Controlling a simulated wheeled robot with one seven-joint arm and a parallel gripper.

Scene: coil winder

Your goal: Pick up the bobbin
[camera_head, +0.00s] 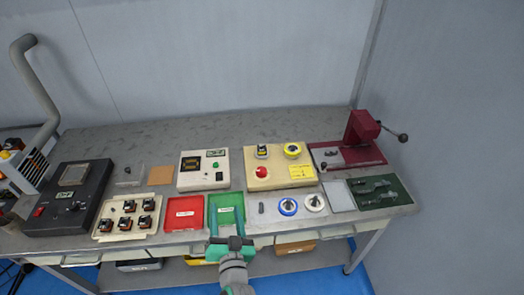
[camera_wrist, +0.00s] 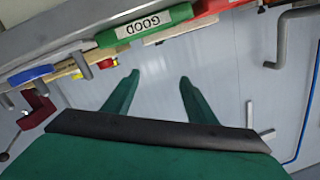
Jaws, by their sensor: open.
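I cannot tell for sure which piece is the bobbin. My gripper (camera_head: 227,220) is at the bench's front edge, by the green tray and left of these pieces. In the wrist view my gripper (camera_wrist: 158,82) is open, with nothing between its fingers. A blue piece (camera_wrist: 30,74) shows at the left there.
A red tray (camera_head: 167,214) and a beige tray (camera_head: 105,230) with several dark parts lie left of the green tray. A beige control box (camera_head: 270,178) stands behind the spools. A dark red cranked machine (camera_head: 362,130) stands at the back right. The floor in front is clear.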

